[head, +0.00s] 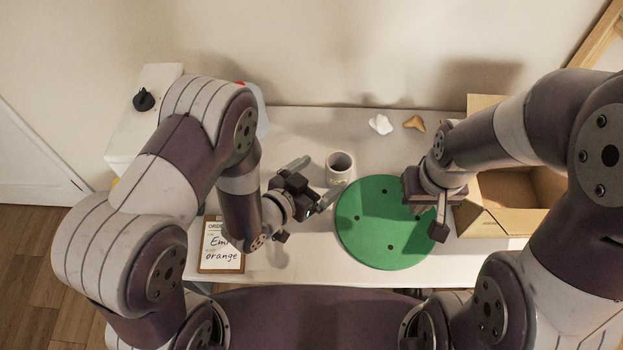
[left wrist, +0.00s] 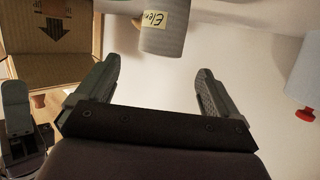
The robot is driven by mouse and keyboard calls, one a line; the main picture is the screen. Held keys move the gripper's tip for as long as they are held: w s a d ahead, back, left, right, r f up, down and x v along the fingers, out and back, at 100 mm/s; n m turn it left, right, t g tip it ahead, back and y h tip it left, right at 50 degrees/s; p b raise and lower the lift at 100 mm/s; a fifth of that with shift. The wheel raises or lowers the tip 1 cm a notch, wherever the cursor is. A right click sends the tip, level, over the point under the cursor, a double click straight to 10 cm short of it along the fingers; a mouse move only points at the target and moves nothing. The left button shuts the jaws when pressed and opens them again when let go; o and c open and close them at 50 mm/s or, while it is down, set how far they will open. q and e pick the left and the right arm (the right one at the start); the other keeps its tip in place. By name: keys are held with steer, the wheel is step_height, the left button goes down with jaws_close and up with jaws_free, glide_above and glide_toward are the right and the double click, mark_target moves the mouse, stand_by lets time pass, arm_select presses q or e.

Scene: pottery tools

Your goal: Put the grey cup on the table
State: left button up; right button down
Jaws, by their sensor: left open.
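The grey cup (head: 339,177) stands upright on the white table (head: 300,130), close to the upper left edge of the green disc. It also shows in the left wrist view (left wrist: 163,44), with a cream label of handwriting on its side. My left gripper (head: 321,178) is open and empty. Its fingers point at the cup from the lower left, and the cup lies just beyond the fingertips, between their lines, in the left wrist view (left wrist: 158,68). My right gripper (head: 439,231) hangs over the right part of the disc; its jaw gap is hidden.
The green disc (head: 375,236) lies right of the cup. An open cardboard box (head: 485,222) stands at the right. A white piece (head: 380,124) and a brown piece (head: 414,123) lie at the back. A clipboard (head: 222,262) with an order note lies at the left front.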

arm_select(q)
steer(key=w+a+r+n+g+y, duration=0.15)
steer(key=a+n+g+y, duration=0.25)
steer(key=a+y, duration=0.55)
steer(key=s+a+r+n+g, duration=0.3)
steer(key=s+a+r+g, duration=0.2)
steer(key=s+a, duration=0.3)
steer(key=s+r, duration=0.1)
steer(key=s, duration=0.2)
steer(key=shift+a+n+g, duration=0.4)
